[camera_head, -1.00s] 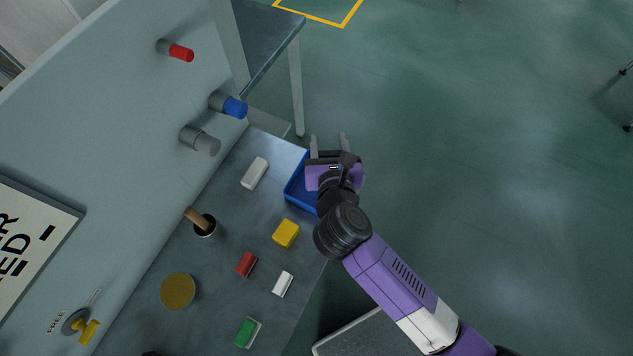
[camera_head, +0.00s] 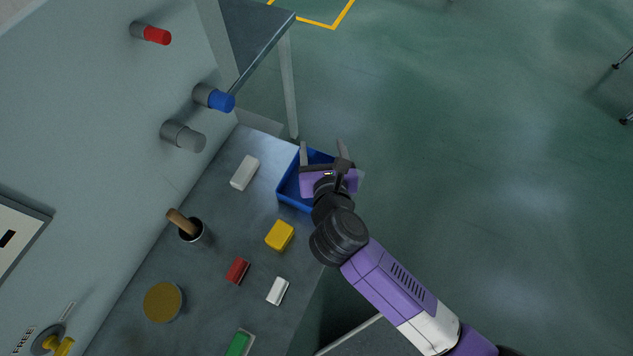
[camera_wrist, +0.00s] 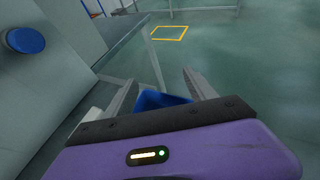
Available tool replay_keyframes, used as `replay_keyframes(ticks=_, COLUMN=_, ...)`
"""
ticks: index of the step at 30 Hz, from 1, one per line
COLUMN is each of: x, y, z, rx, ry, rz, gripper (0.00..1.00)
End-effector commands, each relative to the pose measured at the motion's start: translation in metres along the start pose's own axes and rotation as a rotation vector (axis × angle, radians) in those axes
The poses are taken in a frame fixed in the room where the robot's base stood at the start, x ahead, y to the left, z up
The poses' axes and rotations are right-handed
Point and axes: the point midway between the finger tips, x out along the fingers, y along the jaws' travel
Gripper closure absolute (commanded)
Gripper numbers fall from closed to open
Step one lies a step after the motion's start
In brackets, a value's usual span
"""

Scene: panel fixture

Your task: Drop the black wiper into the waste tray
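The black wiper is not recognisable in the current views. A blue tray (camera_head: 293,202), the only tray in view, sits at the far right corner of the grey bench. The part of its inside that shows looks empty; my gripper hides the rest. My gripper (camera_head: 321,146) is above the tray's right side, with its two fingers spread apart. In the wrist view my gripper (camera_wrist: 160,78) has nothing between its fingers, and part of the blue tray (camera_wrist: 160,99) shows beyond and below them.
Knobs protrude from the panel (camera_head: 100,130).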

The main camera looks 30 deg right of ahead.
Motion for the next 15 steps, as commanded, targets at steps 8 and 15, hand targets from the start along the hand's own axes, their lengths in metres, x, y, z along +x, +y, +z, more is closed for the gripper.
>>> replay_keyframes(ticks=8, x=0.0, y=0.0, z=0.0, rx=0.0, ry=0.0, rz=0.0, gripper=0.27)
replay_keyframes(ticks=15, x=-0.017, y=0.0, z=-0.002, rx=0.0, ry=0.001, rz=0.002, gripper=0.27)
